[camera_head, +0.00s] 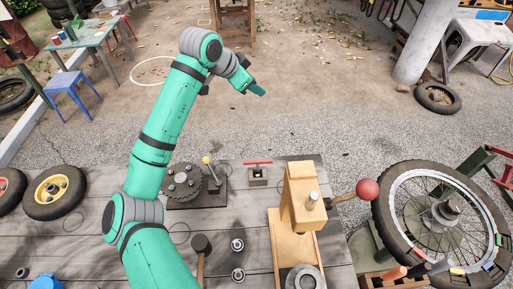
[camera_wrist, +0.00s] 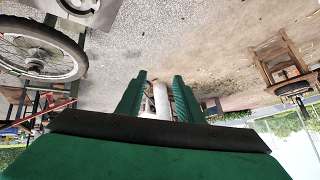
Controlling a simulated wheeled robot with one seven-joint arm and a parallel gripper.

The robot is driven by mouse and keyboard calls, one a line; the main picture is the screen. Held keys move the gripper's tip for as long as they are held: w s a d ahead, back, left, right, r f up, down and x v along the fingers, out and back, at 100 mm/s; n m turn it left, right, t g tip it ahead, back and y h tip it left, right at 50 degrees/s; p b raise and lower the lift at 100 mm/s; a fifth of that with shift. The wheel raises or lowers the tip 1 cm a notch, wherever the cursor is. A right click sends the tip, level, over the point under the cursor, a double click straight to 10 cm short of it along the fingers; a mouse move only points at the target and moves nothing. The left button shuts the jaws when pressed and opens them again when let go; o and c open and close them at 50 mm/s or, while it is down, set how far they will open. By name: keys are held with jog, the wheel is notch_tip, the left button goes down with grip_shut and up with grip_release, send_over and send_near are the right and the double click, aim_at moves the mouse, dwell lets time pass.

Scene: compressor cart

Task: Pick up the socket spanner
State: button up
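I cannot single out the socket spanner with certainty. A tool with a red crossbar (camera_head: 258,162) stands in a small grey block (camera_head: 258,178) at the back of the bench, and it may be the spanner. My gripper (camera_head: 256,89) is raised beyond the bench's back edge, well apart from that tool. In the wrist view its two green fingers (camera_wrist: 158,78) stand apart with nothing held between them; a white pillar shows in the distance through the gap.
The grey plank bench (camera_head: 75,240) holds a gear on a plate (camera_head: 183,182), a dark-headed mallet (camera_head: 200,244) and a wooden press-like stand (camera_head: 300,205). A red-knobbed lever (camera_head: 367,190) juts out right, near a spoked wheel (camera_head: 440,215). Open ground lies behind.

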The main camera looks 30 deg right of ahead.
jog(key=s+f+m+g+y, duration=0.2)
jog(key=s+f+m+y, duration=0.15)
jog(key=s+f, duration=0.4)
jog(key=m+y, duration=0.2)
jog(key=y, duration=0.3)
send_over(258, 160)
jog(key=shift+g+h, duration=0.25)
jog(key=shift+g, duration=0.15)
notch_tip(258, 160, down, 12)
jog(key=shift+s+r, duration=0.1)
jog(key=shift+r, duration=0.15)
jog(key=shift+a+f, duration=0.1)
jog(key=shift+f, duration=2.8)
grip_shut()
